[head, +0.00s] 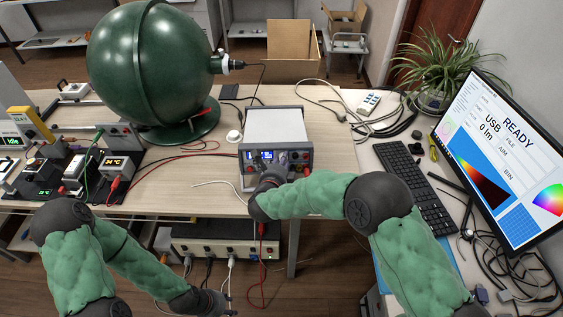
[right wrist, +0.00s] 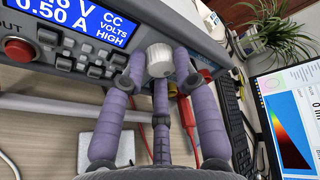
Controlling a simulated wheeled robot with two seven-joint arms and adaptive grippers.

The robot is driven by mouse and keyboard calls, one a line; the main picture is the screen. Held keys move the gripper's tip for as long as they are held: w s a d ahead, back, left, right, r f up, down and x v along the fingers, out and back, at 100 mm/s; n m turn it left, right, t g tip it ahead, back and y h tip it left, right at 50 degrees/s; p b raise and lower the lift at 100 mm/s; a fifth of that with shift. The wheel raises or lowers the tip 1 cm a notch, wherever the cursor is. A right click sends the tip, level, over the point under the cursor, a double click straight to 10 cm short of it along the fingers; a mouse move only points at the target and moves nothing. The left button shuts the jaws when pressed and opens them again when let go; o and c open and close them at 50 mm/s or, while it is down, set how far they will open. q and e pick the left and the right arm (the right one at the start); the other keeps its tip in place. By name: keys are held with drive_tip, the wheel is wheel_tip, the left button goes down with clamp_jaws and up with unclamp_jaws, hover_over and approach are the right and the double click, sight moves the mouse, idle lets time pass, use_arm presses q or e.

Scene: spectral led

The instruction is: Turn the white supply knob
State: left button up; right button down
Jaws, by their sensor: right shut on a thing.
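The power supply (head: 273,128) is a box with a light top and a blue display, near the table's front edge. In the right wrist view its white knob (right wrist: 159,60) sits at the right part of the front panel. My right gripper (right wrist: 160,72) has its purple-grey fingers closed around the knob, one on each side and one below. In the head view this gripper (head: 283,161) covers the knob at the supply's front. My left gripper (head: 222,302) hangs low at the bottom, below the table edge and away from the supply; its fingers are too small to read.
A large green sphere (head: 150,62) on a stand is on the table behind left. Small instruments with red and green leads (head: 118,163) stand at left. A keyboard (head: 415,188), monitor (head: 500,160) and loose cables are at right. Another box (head: 226,243) sits below the table.

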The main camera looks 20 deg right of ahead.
drive_tip(key=shift+d+n, duration=0.15)
drive_tip(key=shift+n, duration=0.15)
drive_tip(key=shift+d+f+n+t+h+b, duration=0.15)
drive_tip(key=shift+n+t, duration=0.35)
drive_tip(key=shift+n, duration=1.35)
drive_tip(key=shift+a+r+n+t+h+b, duration=0.1)
drive_tip(key=shift+n+t+h+b, duration=0.3)
drive_tip(key=shift+n, duration=1.4)
drive_tip(key=shift+d+f+n+t+y+b, duration=0.1)
drive_tip(key=shift+n+t, duration=0.5)
drive_tip(key=shift+n, duration=1.25)
drive_tip(key=c, duration=1)
unclamp_jaws()
